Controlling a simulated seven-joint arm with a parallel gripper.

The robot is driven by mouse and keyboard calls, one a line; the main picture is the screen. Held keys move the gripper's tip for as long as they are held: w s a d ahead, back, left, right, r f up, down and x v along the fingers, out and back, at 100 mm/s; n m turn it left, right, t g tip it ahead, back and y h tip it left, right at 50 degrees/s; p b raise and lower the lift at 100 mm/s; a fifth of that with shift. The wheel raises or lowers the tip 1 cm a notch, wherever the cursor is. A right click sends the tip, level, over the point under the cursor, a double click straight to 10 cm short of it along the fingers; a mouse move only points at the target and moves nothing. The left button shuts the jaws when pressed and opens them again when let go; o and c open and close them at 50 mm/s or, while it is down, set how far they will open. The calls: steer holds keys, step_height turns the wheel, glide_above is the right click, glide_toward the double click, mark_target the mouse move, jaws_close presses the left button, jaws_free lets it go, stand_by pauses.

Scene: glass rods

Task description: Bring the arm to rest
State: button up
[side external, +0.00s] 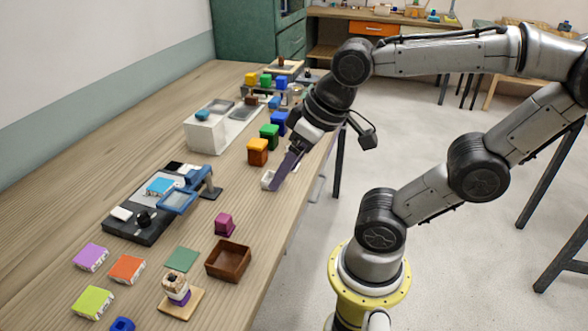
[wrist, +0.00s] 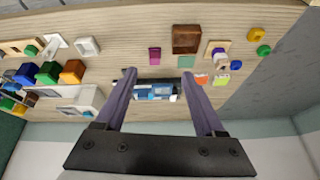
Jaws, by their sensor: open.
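My gripper (side external: 276,186) hangs over the front edge of the wooden table (side external: 213,228), its purple fingers pointing down. In the wrist view my gripper (wrist: 158,74) has its two fingers spread well apart, with nothing held between them. In the side view the fingertips are close to a small white square dish (side external: 267,181); I cannot tell the exact gap there. In the wrist view this dish (wrist: 88,46) lies off to the left, clear of the fingers. Between the fingers, farther off, shows a black station with blue parts (wrist: 155,90).
Orange (side external: 258,151), green (side external: 269,134) and blue bins stand behind the gripper, near a white box (side external: 205,136). A brown open box (side external: 228,261), a magenta block (side external: 224,224) and several coloured blocks lie at the near end. The air above the table is free.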

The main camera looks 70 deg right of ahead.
steer(key=shift+s+f+n, duration=0.15)
steer(key=shift+s+n, duration=0.5)
steer(key=shift+n, duration=0.05)
stand_by(1.8)
